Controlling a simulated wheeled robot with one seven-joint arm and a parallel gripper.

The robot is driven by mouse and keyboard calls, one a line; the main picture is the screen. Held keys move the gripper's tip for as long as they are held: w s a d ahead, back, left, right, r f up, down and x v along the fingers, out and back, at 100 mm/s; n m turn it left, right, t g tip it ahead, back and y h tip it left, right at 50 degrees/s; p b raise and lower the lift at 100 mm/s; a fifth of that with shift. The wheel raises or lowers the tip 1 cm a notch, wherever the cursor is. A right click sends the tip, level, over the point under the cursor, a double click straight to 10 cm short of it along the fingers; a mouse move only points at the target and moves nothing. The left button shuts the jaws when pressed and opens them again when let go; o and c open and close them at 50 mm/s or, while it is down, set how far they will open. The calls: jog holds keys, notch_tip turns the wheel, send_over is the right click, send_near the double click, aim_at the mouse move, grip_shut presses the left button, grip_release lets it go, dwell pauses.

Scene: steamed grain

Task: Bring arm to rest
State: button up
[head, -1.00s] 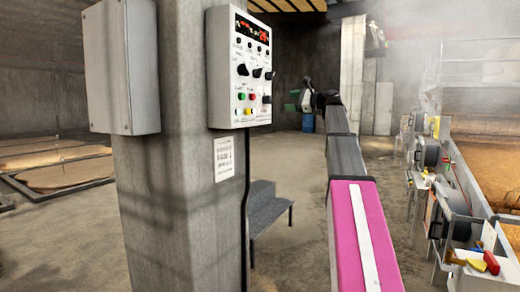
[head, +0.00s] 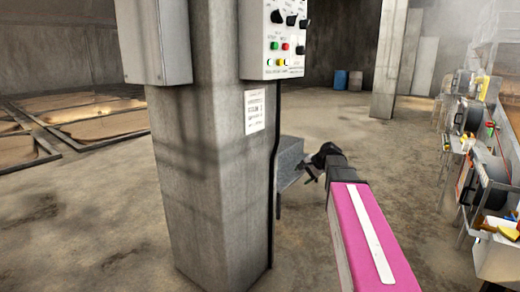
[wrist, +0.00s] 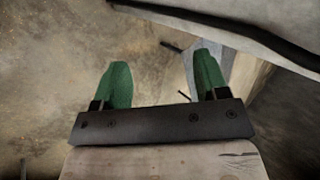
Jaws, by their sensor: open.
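My arm shows in the head view as a pink link with a white stripe (head: 365,235), reaching forward from the lower right. Its dark wrist end lies just right of the concrete pillar. In the wrist view my gripper (wrist: 158,85) has two green fingers standing well apart, open, with nothing between them. The concrete floor (wrist: 60,50) shows beyond the fingers. In the head view the fingers themselves are too small and dark to make out.
A concrete pillar (head: 210,190) carries a control panel (head: 276,40) and a grey box (head: 152,40). A grey step stool (head: 288,160) stands behind my wrist. Machinery (head: 480,150) lines the right side.

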jog(key=s+f+n+g+h, duration=0.5)
jog(key=s+f+n, duration=0.3)
jog(key=s+f, duration=1.5)
jog(key=shift+a+f+n+h, duration=0.2)
jog(key=shift+f+n+h, duration=0.2)
jog(key=shift+f+h, duration=0.25)
